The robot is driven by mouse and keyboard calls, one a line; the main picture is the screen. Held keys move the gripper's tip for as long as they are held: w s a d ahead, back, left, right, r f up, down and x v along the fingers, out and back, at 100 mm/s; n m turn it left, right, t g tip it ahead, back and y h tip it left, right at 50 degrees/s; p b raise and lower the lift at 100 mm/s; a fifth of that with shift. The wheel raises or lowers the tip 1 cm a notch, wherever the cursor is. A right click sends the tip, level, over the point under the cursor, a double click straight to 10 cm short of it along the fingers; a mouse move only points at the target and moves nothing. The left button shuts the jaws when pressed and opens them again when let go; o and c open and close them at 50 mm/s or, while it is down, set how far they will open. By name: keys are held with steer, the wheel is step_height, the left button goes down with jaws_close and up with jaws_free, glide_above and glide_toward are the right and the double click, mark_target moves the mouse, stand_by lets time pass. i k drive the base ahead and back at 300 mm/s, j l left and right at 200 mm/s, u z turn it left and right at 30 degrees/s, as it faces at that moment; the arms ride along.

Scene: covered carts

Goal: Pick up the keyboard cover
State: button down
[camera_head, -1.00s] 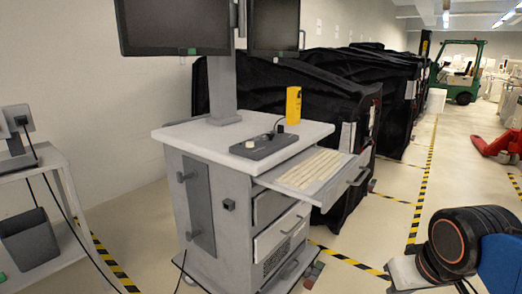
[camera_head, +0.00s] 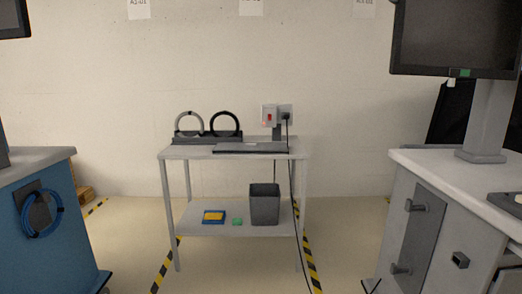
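My gripper is not in view. I cannot pick out a keyboard cover for certain. A long, flat dark grey piece (camera_head: 250,148) lies along the front right of the small table's top (camera_head: 180,153); it may be the cover, but I cannot tell. No keyboard is visible now.
Two ring-shaped items, one grey (camera_head: 189,124) and one black (camera_head: 225,123), stand on the table. Its lower shelf holds a dark bin (camera_head: 264,205) and a blue-and-yellow item (camera_head: 213,217). A blue cart (camera_head: 40,230) stands left, a grey cart (camera_head: 425,225) right. Floor before the table is clear.

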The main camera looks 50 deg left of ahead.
mark_target(220, 146)
steer(key=u, duration=1.85)
steer(key=i+u, duration=0.15)
steer(key=i, duration=1)
